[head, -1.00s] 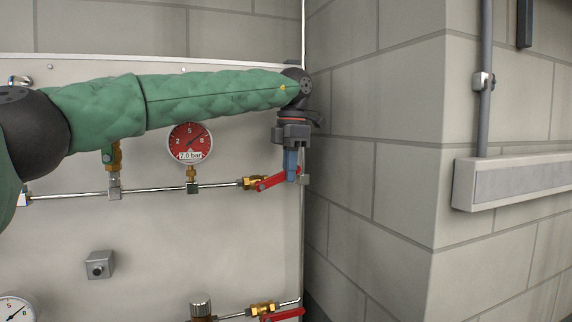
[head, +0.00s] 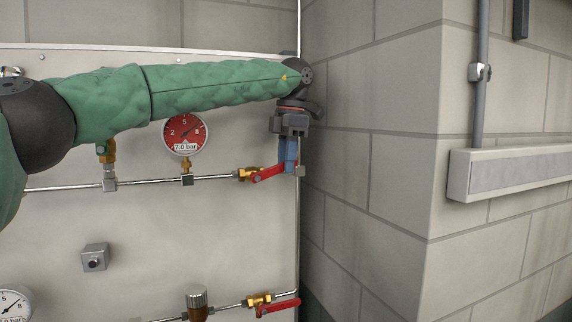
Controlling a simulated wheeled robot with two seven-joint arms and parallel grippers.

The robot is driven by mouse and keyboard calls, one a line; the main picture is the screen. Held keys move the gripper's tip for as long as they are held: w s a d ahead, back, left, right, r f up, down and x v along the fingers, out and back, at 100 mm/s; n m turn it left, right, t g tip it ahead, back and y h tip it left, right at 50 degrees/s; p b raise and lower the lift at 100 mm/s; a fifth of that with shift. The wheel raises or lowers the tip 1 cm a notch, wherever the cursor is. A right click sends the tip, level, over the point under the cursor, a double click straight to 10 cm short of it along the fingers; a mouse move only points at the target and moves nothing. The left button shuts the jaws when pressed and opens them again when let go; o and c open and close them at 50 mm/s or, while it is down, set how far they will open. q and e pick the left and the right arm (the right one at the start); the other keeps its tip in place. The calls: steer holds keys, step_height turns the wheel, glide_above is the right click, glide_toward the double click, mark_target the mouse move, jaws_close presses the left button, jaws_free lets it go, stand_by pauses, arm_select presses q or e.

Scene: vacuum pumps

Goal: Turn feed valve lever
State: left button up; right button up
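A brass valve (head: 246,174) with a red lever (head: 266,172) sits at the right end of the upper pipe. The lever slants slightly up to the right, and its outer part is partly hidden by my gripper. My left gripper (head: 288,154) points down at this outer part, with its blue fingers at the lever. I cannot tell whether the fingers are closed on it. A second brass valve (head: 259,299) with a red lever (head: 278,306) is on the lower pipe. I cannot tell from labels which one is the feed valve. My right gripper is not in view.
A white gauge (head: 12,306) is at the lower left. A block wall (head: 365,150) stands close to the right of the panel (head: 150,240). A grey trunking box (head: 510,170) juts out further right.

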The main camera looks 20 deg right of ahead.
arm_select(q)
steer(key=r, duration=0.2)
steer(key=r+b, duration=0.1)
steer(key=d+r+b, duration=0.1)
steer(key=r, duration=0.1)
steer(key=shift+r, duration=0.3)
steer(key=shift+r+b, duration=0.3)
steer(key=shift+r, duration=0.3)
